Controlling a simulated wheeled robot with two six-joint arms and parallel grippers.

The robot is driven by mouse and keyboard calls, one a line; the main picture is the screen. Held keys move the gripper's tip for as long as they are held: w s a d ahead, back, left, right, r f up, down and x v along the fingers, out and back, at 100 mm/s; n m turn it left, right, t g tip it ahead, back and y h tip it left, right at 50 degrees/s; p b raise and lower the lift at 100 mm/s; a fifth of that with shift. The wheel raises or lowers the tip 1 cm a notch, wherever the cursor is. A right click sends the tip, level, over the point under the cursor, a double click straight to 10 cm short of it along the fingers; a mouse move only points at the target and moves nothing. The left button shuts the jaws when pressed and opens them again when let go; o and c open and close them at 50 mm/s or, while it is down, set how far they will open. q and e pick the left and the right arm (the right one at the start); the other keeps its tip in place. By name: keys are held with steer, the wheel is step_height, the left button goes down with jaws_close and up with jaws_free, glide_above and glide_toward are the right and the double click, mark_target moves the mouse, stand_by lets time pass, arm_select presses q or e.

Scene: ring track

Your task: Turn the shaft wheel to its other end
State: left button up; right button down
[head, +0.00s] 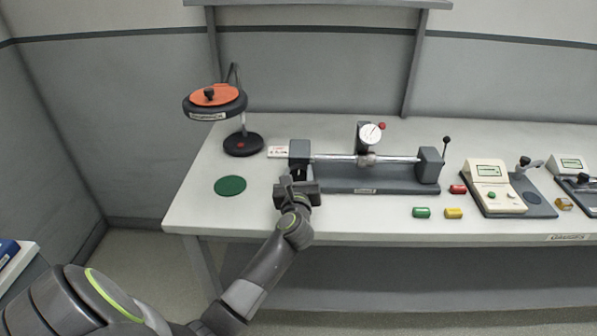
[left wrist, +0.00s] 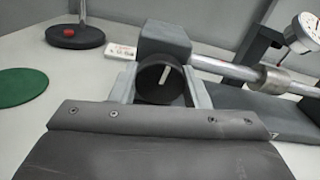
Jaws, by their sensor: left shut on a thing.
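The shaft wheel is a black round knob with a white line (left wrist: 160,82), at the left end block (head: 299,149) of the grey shaft bench. In the left wrist view the white line stands nearly upright, tilted slightly right. My left gripper (head: 297,180) is at the wheel, its two fingers on either side of it, shut on it. In the head view the gripper mostly hides the wheel. The steel shaft (head: 335,158) runs right from the block, with a dial gauge (head: 370,136) above it. My right gripper does not show.
A green disc (head: 230,186) and a lamp-like stand (head: 243,144) are on the left. A small white label card (head: 278,152) lies beside the block. Green (head: 421,212), yellow (head: 453,213) and red (head: 458,189) cylinders lie front right.

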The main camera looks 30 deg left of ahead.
arm_select(q)
steer(key=m+p, duration=0.5)
steer(key=shift+r, duration=0.25)
steer(key=shift+m+p, duration=1)
steer(key=m+p, duration=0.3)
steer(key=shift+m, duration=0.3)
steer(key=m+p, duration=0.2)
steer(key=m, duration=0.1)
steer(key=shift+f+m+p, duration=0.1)
steer(key=shift+m+p, duration=0.2)
steer(key=shift+p, duration=0.05)
steer(key=m+p, duration=0.2)
steer(key=m, duration=0.1)
steer(key=shift+m, duration=0.3)
steer(key=m+p, duration=0.2)
steer(key=m, duration=0.1)
steer(key=shift+m+p, duration=0.4)
steer(key=m+p, duration=0.1)
steer(key=m, duration=0.2)
steer(key=shift+p, duration=0.4)
steer(key=shift+f+m+p, duration=0.15)
steer(key=shift+m+p, duration=0.6)
steer(key=shift+m, duration=1.35)
